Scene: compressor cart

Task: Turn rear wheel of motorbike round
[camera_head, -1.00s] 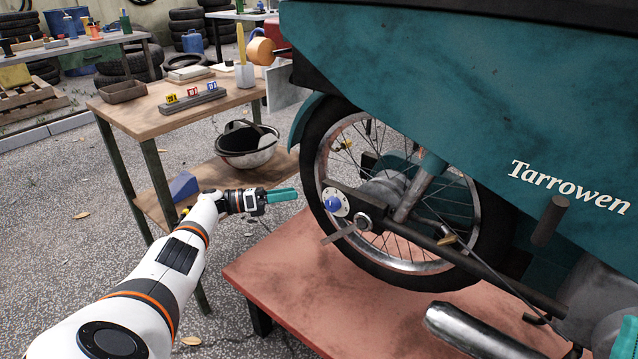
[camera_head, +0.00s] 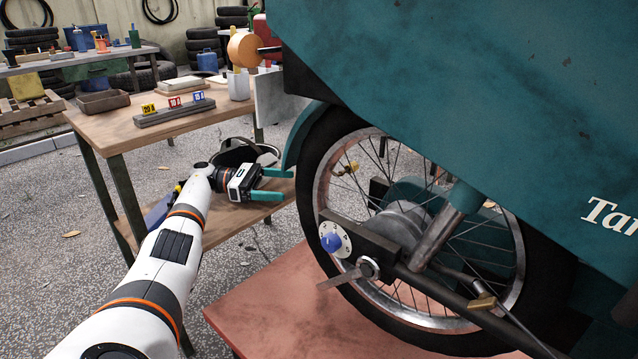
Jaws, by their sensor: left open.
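The motorbike's rear wheel (camera_head: 333,248), a spoked wheel with a black tyre and worn metal rim, stands upright at centre right. The teal motorbike body (camera_head: 450,90) covers its upper right part. A round white dial with a blue knob (camera_head: 331,243) and a flat metal lever (camera_head: 340,279) sit near the axle. My left gripper (camera_head: 285,184) is open and empty, its two teal fingers pointing right at the tyre's left edge. I cannot tell whether they touch the tyre. My right gripper does not show.
The wheel stands over a reddish platform (camera_head: 260,310). A wooden table (camera_head: 118,128) at the left bears a tray (camera_head: 103,102), a fuse strip (camera_head: 174,112) and a white cup (camera_head: 238,86). A dark helmet (camera_head: 232,155) lies on its lower shelf behind my gripper. Gravel floor is open at the left.

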